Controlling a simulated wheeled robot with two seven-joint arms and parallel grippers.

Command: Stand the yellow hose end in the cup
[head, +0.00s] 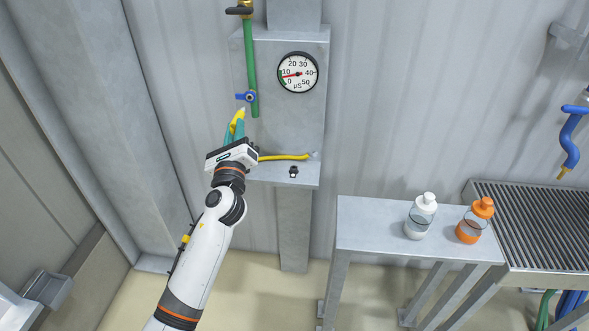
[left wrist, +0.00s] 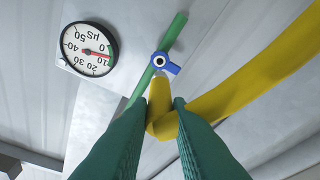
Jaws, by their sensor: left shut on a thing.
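My left gripper (head: 235,131) has teal fingers and is raised in front of the grey wall panel. It is shut on the yellow hose (head: 283,157) close to its end. In the left wrist view the fingers (left wrist: 164,115) pinch the hose (left wrist: 245,90), and its paler tip points past them toward the blue valve lever (left wrist: 164,65). The hose end (head: 240,114) shows above the fingers in the head view, just below the green pipe. The rest of the hose runs right over the panel's ledge to a fitting. I cannot make out a cup in either view. My right gripper is not in view.
A green pipe (head: 251,70) with the blue lever and a round gauge (head: 297,73) are on the panel. A small black fitting (head: 293,171) is on the ledge. A bench (head: 365,228) holds a white-capped bottle (head: 421,215) and an orange-capped bottle (head: 474,220).

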